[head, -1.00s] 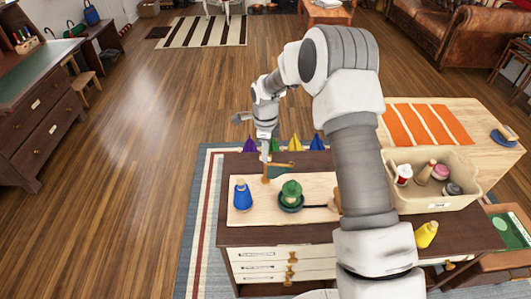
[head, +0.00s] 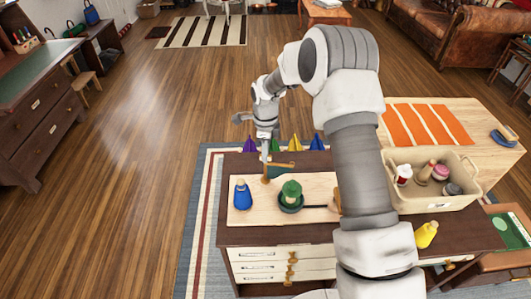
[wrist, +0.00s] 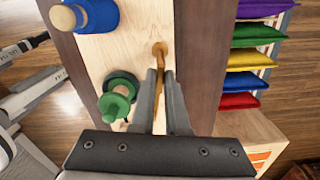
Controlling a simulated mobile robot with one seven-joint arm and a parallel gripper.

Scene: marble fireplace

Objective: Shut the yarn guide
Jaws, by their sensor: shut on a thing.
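The yarn guide (head: 281,165) is a thin brass-coloured arm on a short upright post, mounted on the pale wooden board (head: 240,214). In the head view its arm points to the right, level above the board. In the wrist view the guide (wrist: 159,54) runs from its round post top down between my fingers. My gripper (head: 265,157) is shut on the guide's arm close to the post; its fingers also show in the wrist view (wrist: 160,76). The guide's far end is partly hidden by the fingers in the wrist view.
A green spool (head: 291,190) stands in a dark green holder beside the guide. A blue cone (head: 243,195) of yarn stands to the left. Several coloured bags (wrist: 259,55) line the back edge. A beige bin (head: 433,203) of bottles and a yellow bottle (head: 426,235) are to the right.

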